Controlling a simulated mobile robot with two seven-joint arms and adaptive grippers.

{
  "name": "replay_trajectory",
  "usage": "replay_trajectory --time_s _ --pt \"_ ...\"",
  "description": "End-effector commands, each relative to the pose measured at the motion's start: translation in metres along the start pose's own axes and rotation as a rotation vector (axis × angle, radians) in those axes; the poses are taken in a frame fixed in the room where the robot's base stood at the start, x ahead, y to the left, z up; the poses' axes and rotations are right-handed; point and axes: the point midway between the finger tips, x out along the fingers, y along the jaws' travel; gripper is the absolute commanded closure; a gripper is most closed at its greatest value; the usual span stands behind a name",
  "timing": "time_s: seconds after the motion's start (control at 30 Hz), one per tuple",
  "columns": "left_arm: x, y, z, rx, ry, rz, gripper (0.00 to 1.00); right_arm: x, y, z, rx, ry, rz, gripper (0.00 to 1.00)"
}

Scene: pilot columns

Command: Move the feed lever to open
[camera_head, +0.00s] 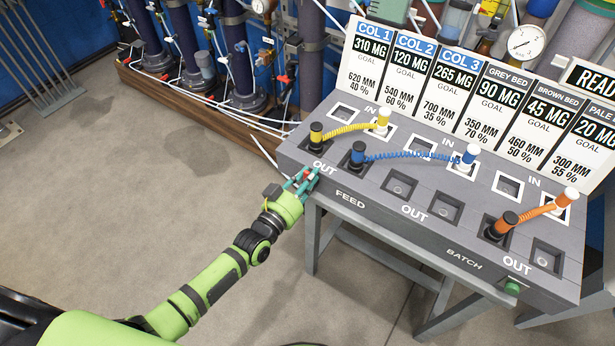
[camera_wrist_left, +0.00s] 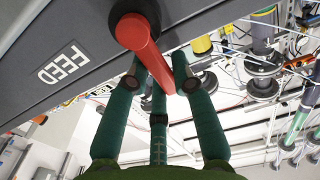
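The feed lever is a red arm on a round dark hub, and it shows in the left wrist view (camera_wrist_left: 147,50) beside the white FEED label (camera_wrist_left: 63,63) on the console's dark front face. It slants down and right from its hub. My left gripper (camera_head: 308,180) is at the console's front left corner in the head view. In the left wrist view its green fingers (camera_wrist_left: 158,75) straddle the lever's free end, spread apart; firm contact does not show. In the head view the fingers mostly hide the lever. My right gripper is not in view.
The grey console (camera_head: 430,240) carries yellow (camera_head: 350,129), blue (camera_head: 415,155) and orange (camera_head: 537,211) coiled cables between plugs. A green button (camera_head: 512,288) sits on its front under BATCH. Sign cards (camera_head: 425,75) stand behind. Floor to the left is clear.

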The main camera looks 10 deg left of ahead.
Motion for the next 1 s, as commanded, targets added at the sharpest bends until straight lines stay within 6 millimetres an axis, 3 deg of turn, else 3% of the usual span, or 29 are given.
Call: replay_trajectory --time_s 0.47,1.0 --pt "-0.006 0.0 0.0 -0.002 -0.001 0.0 0.51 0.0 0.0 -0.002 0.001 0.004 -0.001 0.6" --pt "-0.106 0.001 0.001 -0.001 -0.001 0.001 0.51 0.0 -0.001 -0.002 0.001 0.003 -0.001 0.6"
